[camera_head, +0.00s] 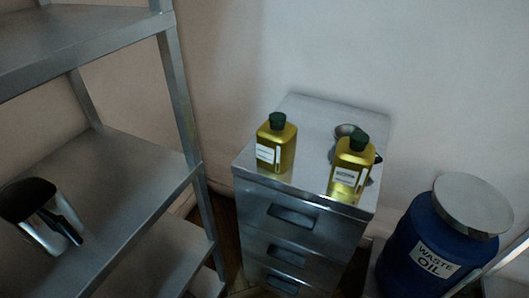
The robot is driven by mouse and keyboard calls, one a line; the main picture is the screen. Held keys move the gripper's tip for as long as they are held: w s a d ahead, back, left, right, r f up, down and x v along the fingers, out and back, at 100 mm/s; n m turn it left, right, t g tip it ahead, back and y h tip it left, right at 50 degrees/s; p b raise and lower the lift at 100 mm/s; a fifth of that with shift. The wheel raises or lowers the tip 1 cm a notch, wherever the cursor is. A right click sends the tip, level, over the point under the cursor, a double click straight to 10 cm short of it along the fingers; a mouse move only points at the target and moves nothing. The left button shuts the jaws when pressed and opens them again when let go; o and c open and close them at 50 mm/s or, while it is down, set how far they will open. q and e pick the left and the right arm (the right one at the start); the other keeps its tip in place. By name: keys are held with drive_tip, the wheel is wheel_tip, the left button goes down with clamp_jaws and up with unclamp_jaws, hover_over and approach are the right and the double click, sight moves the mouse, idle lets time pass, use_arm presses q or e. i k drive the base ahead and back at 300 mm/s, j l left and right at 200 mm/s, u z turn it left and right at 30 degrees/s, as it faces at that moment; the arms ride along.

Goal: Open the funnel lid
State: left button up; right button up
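A blue drum (415,257) labelled "WASTE OIL" stands on the right, its lower part cut off by the picture edge. A round grey metal lid (473,205) covers its top and looks closed. I cannot see a funnel under it. Neither of my grippers is in view.
A metal drawer cabinet (304,243) stands left of the drum, with two yellow oil bottles (276,146) (350,170) on top. A shiny metal item (345,131) is partly hidden behind the right bottle. A metal shelf rack (138,165) on the left holds a silver-and-black jug-like container (40,232).

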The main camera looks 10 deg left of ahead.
sight(471, 201)
drive_tip(key=z, duration=1.4)
